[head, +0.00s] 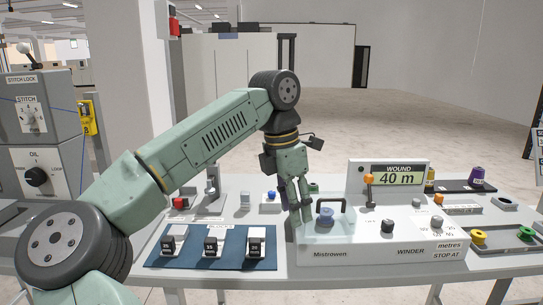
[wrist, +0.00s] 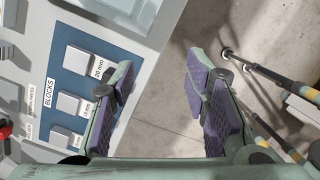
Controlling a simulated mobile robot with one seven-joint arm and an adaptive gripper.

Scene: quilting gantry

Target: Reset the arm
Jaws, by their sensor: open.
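My green arm reaches up from the lower left in the head view and bends down at its elbow. My gripper (head: 298,205) hangs pointing down over the table, by the left end of the winder (head: 370,255) in the picture. I cannot tell whether it touches the winder. In the wrist view my gripper (wrist: 162,82) has its two purple-padded fingers spread wide, with nothing between them. Beneath them are the table edge, a blue mat (wrist: 78,62) and the floor.
The blue mat (head: 190,258) holds three labelled blocks at the table's front left. The winder has a clear cover with a dark handle (head: 330,201), several knobs, and a display (head: 398,179) reading 40 m. Grey cabinets (head: 40,110) stand at left. Spools lie at right.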

